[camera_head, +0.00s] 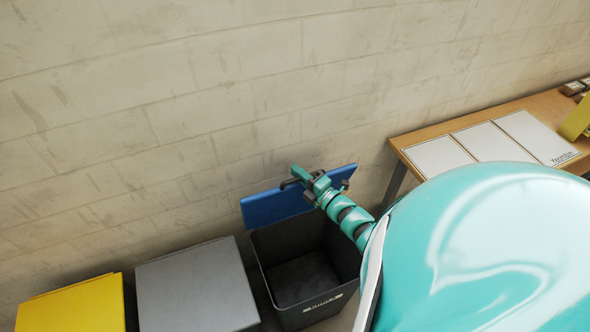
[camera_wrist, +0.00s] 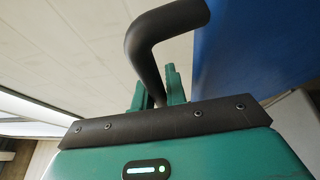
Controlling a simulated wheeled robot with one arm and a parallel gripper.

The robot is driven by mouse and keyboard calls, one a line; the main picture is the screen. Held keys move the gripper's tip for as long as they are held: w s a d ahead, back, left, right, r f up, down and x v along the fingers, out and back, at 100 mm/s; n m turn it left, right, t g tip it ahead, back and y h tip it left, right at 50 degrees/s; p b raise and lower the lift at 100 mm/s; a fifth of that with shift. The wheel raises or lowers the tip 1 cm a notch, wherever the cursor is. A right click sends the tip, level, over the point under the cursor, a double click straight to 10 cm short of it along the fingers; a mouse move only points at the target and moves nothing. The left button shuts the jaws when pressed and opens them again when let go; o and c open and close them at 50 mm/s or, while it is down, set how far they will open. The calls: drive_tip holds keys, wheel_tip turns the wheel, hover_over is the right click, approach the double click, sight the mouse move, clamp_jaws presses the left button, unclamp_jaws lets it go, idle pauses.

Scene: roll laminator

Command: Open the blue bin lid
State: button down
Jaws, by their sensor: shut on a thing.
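The blue lid (camera_head: 278,206) stands raised at the back of a dark bin (camera_head: 262,272), near the wall, and the bin's inside shows open below it. My gripper (camera_head: 294,178) is at the lid's upper edge in the head view. In the wrist view my gripper (camera_wrist: 160,92) has its green fingers shut on a dark bent handle (camera_wrist: 150,50). The blue lid also fills the upper right there (camera_wrist: 250,45), beside the handle. My arm hides part of the lid's right side and the bin's right side.
A grey-lidded bin (camera_head: 195,288) and a yellow-lidded bin (camera_head: 75,308) stand to the left, both closed. A wooden table (camera_head: 408,142) with white sheets (camera_head: 487,142) is at the right. The block wall (camera_head: 200,100) is close behind the bins.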

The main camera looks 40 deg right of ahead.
drive_tip(key=s, duration=0.1)
drive_tip(key=s+f+b, duration=0.1)
drive_tip(key=s+t+b, duration=0.1)
drive_tip(key=shift+s+a+f+n, duration=0.15)
drive_tip(key=shift+s+a+n, duration=0.15)
drive_tip(key=shift+a, duration=0.1)
drive_tip(key=shift+w, duration=0.1)
drive_tip(key=c, duration=1.7)
unclamp_jaws()
drive_tip(key=b, duration=0.4)
approach(298, 180)
drive_tip(key=v, duration=0.6)
drive_tip(key=f+v, duration=0.1)
drive_tip(key=v, duration=0.2)
drive_tip(key=shift+d+f, duration=0.1)
drive_tip(key=shift+d, duration=0.35)
